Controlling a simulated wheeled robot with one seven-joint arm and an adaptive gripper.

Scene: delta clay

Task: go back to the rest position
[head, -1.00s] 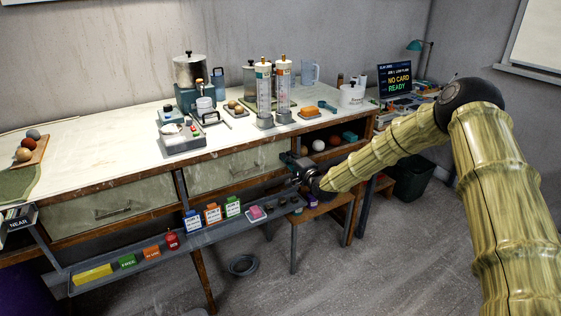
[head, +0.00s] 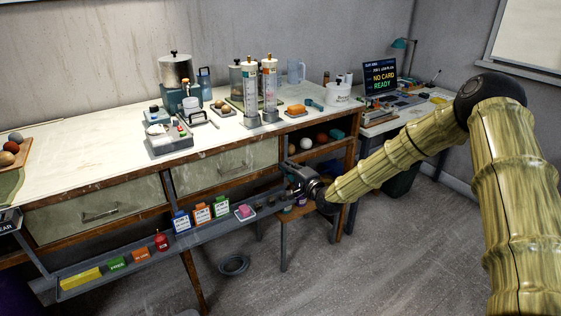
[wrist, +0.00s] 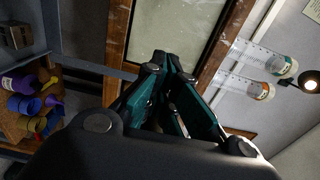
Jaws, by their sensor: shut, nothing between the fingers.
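My gripper (head: 292,183) is at the end of my bamboo-like arm, in front of the workbench (head: 95,159), near the right end of the lower rail and just right of a drawer front. In the wrist view my gripper (wrist: 172,62) has its teal-lined fingers together at the tips, with nothing held. Whether it touches the bench edge cannot be told from the head view.
The grey rail (head: 135,268) along the bench front carries coloured blocks and small labelled boxes. Two clear cylinders (head: 251,90) stand on the bench top. A dark ring (head: 234,264) lies on the floor. Purple and blue containers (wrist: 20,82) show at left in the wrist view. Open floor lies at front right.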

